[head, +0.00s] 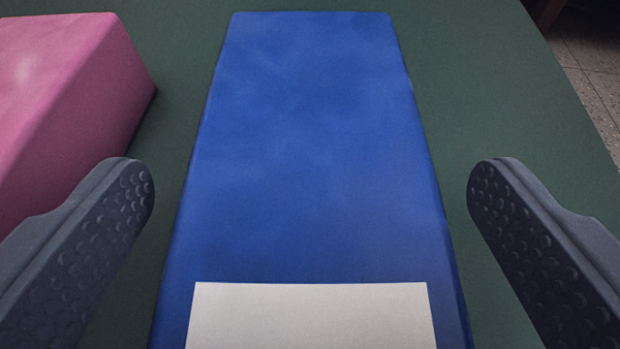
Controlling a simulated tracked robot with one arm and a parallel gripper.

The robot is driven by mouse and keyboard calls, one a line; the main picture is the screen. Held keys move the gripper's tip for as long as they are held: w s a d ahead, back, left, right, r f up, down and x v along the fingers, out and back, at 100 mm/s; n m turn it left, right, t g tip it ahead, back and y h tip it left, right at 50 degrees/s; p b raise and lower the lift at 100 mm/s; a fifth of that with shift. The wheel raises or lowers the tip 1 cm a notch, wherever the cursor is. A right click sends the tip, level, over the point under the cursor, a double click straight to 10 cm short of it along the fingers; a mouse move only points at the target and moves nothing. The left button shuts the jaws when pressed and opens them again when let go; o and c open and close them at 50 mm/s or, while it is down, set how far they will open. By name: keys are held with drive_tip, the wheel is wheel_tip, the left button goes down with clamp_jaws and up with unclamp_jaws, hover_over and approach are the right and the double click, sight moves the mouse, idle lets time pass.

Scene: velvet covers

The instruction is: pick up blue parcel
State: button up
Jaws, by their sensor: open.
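The blue parcel (312,160) is a long velvety blue box in the middle of the head view, running from the far end toward me. A white label (312,318) lies on its near part, and its near end is cut off by the bottom of the picture. My gripper (311,190) is open, with one dark studded finger to the left of the parcel and the other to its right. A strip of green shows between each fingertip and the parcel's sides. Nothing is held between the fingers.
A pink box (60,100) stands at the left, close to my left finger, partly out of view. The green surface (480,80) is clear to the right and ends at an edge, with a speckled tiled floor (590,70) beyond.

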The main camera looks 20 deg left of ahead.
drive_tip(key=c, duration=1.3)
drive_tip(key=shift+r, duration=0.2)
